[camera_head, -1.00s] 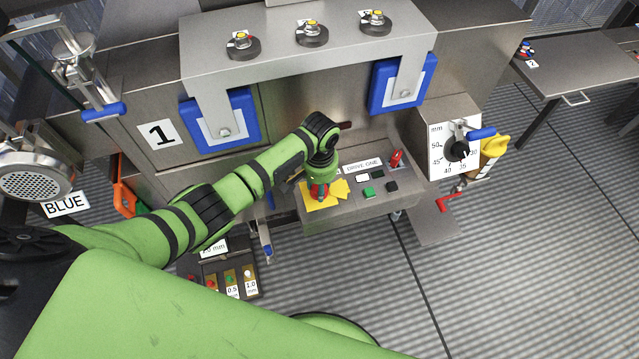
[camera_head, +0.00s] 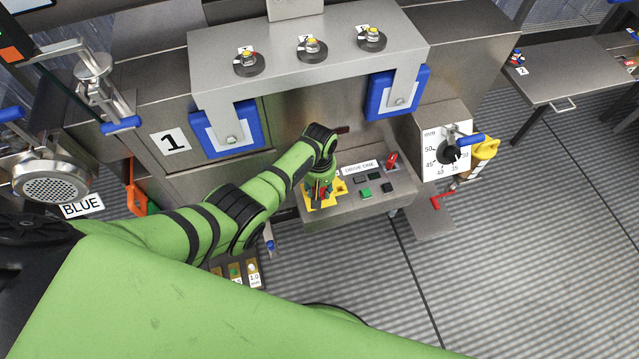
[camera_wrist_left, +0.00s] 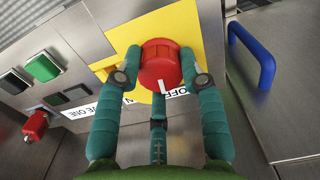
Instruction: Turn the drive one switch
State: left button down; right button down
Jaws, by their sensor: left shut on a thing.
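The drive one switch is a round red knob (camera_wrist_left: 158,62) on a yellow plate (camera_wrist_left: 198,25), upper middle in the left wrist view. A white line on the knob points down in that view, close to the OFF lettering. Part of an ON label shows left of it. My left gripper (camera_wrist_left: 160,80) is shut on the knob, with teal fingers on either side and a third finger below. In the head view my left gripper (camera_head: 320,190) hides most of the knob over the yellow plate (camera_head: 336,188). The DRIVE ONE label (camera_head: 359,167) lies to its right. My right gripper is not in view.
Green (camera_head: 365,192) and black (camera_head: 387,187) buttons and a red lever switch (camera_head: 392,159) sit right of the knob on the same panel. A dial plate (camera_head: 440,155) stands further right. A blue handle (camera_wrist_left: 252,52) is right of the gripper in the wrist view.

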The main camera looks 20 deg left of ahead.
pick_arm(q)
jog(key=shift+w+a+r+n+p, duration=0.15)
jog(key=shift+w+n, duration=0.05)
jog(key=shift+n, duration=0.35)
jog(key=shift+w+a+r+n+p, duration=0.1)
jog(key=shift+w+n+p, duration=0.05)
jog(key=shift+n, duration=0.4)
jog(key=c, duration=0.8)
grip_release()
jog(key=shift+c, duration=0.2)
jog(key=shift+o, duration=0.4)
jog(key=shift+a+f, duration=0.1)
jog(key=shift+f, duration=0.05)
jog(key=shift+s, duration=0.1)
jog(key=shift+d+r, duration=0.2)
jog(key=shift+r, duration=0.1)
notch_tip(320, 180, up, 11)
jog(key=shift+a+r, duration=0.15)
jog(key=shift+r, duration=0.05)
